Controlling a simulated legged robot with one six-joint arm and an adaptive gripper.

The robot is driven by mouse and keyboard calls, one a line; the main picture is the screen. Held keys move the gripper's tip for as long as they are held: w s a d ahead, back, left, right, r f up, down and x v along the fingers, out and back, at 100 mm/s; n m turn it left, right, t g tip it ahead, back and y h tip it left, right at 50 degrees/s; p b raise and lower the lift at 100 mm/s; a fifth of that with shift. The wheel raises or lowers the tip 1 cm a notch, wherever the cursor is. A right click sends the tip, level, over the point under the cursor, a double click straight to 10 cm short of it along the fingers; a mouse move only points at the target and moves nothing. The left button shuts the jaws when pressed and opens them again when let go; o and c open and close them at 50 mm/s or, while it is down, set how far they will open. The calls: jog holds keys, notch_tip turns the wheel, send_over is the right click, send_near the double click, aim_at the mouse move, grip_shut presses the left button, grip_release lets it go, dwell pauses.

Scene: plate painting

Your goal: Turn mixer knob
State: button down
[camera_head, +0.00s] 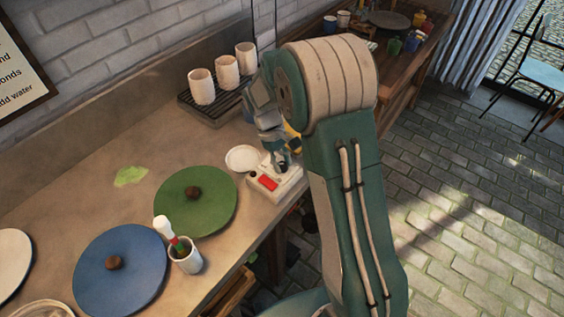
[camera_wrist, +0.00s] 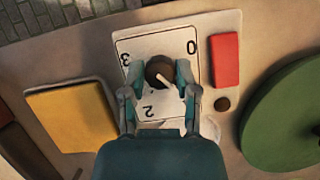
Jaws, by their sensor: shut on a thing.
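The mixer (camera_head: 262,194) is a pale box with a red block (camera_head: 268,183) on top, standing near the counter's front edge. In the wrist view its dial plate (camera_wrist: 133,50) shows 0, 3 and 2. The dark round mixer knob (camera_wrist: 157,67) sits on the plate, its white pointer aimed at the lower right of the picture. My gripper (camera_wrist: 160,78) has a finger on either side of the knob and is shut on it. The lower-right part of the dial is hidden by my finger. In the head view my gripper (camera_head: 281,158) hides the knob.
A green plate (camera_head: 215,215) and a blue plate (camera_head: 140,265) lie left of the mixer. A white cup (camera_head: 188,264) with tools stands in front. A small white dish (camera_head: 240,157) is beside the mixer. Several cups (camera_head: 202,88) stand on a rack behind. A yellow block (camera_wrist: 75,115) is near.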

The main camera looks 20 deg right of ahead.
jog(key=shift+w+m, duration=0.1)
jog(key=shift+m, duration=0.4)
jog(key=shift+y, duration=0.3)
jog(key=shift+c, duration=1.8)
grip_release()
jog(key=shift+a, duration=0.1)
jog(key=v, duration=1.2)
jog(key=shift+w, duration=0.15)
